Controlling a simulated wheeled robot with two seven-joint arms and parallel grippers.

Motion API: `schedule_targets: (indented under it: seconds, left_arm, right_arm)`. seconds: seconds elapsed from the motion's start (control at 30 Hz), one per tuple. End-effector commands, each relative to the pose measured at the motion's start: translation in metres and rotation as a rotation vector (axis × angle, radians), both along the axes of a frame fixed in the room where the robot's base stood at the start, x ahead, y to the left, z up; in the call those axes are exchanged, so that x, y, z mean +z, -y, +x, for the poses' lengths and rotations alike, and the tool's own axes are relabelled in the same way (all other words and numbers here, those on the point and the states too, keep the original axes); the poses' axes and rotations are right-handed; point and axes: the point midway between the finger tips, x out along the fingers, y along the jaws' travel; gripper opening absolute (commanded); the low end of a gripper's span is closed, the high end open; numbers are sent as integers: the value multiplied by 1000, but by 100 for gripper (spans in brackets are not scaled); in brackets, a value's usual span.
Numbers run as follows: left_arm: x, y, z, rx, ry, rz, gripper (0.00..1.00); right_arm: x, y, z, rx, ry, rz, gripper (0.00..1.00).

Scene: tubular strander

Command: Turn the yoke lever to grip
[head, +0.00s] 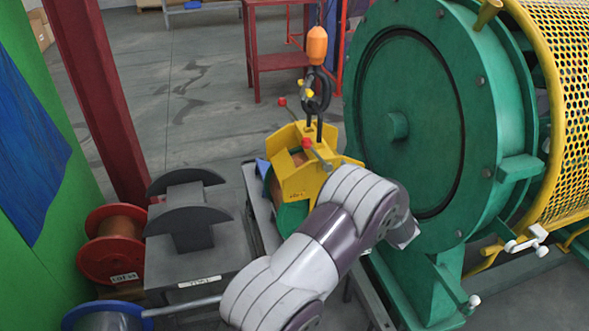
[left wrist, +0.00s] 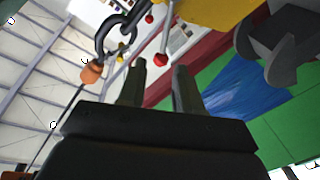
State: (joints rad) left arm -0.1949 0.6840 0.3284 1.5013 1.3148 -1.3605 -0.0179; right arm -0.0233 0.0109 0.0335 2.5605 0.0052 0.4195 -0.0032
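The yellow yoke (head: 301,178) hangs below a dark hook (head: 316,92) and sits over a copper-coloured reel with a green rim. A lever with a red knob (head: 307,144) slants across its top, and a second red knob (head: 282,102) stands behind. In the left wrist view the yoke (left wrist: 212,12) is at the top edge, and a rod with a red knob (left wrist: 160,59) points down between my fingertips in the picture. My left gripper (left wrist: 160,66) is open. I cannot tell whether its fingers touch the knob. In the head view my arm hides it. My right gripper is not in view.
A big green drum (head: 395,125) with a yellow mesh guard (head: 565,90) stands close on the right. A grey cradle (head: 190,255) and a red spool (head: 112,250) are at left. A red column (head: 98,95) rises behind. The floor beyond the yoke is open.

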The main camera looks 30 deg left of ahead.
Motion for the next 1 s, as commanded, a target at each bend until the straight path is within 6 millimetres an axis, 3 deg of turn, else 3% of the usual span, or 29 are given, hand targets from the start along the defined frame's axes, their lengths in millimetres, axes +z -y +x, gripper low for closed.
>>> schedule_targets:
  seconds: [0.03,0.17,0.4,0.6,0.97,1.0]
  left_arm:
    - [-11,-2,-2,29,12,8,34]
    - [-9,-18,0,63,23,16,34]
    - [-10,-73,28,62,22,16,34]
    - [-9,-106,45,59,21,16,34]
    - [-7,-116,51,55,21,17,34]
    - [-7,-116,51,55,21,17,28]
  right_arm:
    - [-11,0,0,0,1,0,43]
    - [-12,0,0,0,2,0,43]
    - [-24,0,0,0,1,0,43]
    - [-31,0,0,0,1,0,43]
    - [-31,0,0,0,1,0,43]
    - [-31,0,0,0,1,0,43]
